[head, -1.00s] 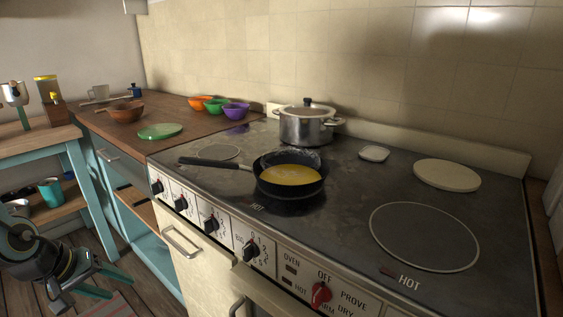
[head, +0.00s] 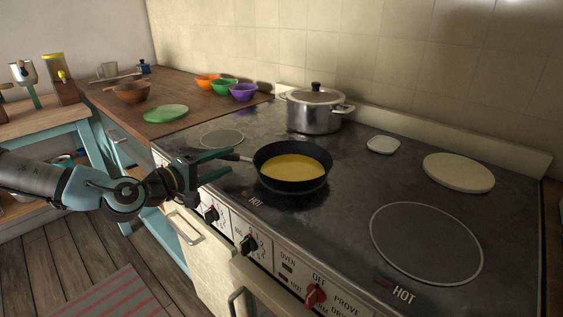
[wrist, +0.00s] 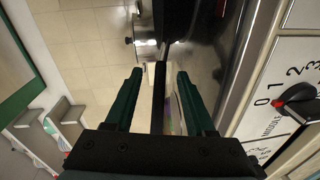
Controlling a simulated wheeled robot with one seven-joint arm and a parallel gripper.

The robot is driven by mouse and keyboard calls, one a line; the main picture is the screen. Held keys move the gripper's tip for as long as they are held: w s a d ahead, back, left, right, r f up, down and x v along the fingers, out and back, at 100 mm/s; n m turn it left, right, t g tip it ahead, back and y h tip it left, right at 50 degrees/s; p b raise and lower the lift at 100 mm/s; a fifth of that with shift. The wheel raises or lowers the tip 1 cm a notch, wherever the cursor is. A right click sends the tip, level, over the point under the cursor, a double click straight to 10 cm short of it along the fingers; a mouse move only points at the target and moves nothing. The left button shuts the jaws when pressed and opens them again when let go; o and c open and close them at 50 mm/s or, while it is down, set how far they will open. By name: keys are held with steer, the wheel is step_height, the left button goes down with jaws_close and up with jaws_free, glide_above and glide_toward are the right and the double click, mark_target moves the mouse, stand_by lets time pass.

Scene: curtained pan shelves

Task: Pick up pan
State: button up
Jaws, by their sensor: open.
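The black pan (head: 291,183) with yellow contents sits on the front left part of the stove top. Its handle (head: 238,157) points left, toward my gripper. My gripper (head: 229,162) is open at the stove's front left edge, with its fingers level with the handle. In the wrist view, the dark handle (wrist: 159,95) runs between the two green fingers of my gripper (wrist: 160,78), with gaps on both sides. The pan body shows in part at the top of the wrist view (wrist: 180,18). The near end of the handle is hidden behind the fingers in the head view.
A lidded steel pot (head: 314,110) stands behind the pan. Stove knobs (head: 249,243) line the front below my gripper. Several bowls, including a purple one (head: 243,92), and a green plate (head: 166,114) sit on the wooden counter (head: 190,126) to the left. The stove's right side is mostly clear.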

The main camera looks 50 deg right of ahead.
mark_target(234, 157)
steer(key=d+p, duration=0.2)
steer(key=d, duration=0.2)
steer(key=shift+d+f+p, duration=0.1)
steer(key=shift+d+p, duration=0.3)
steer(key=shift+d+f, duration=0.25)
steer(key=shift+d, duration=0.15)
jaws_close()
stand_by(0.8)
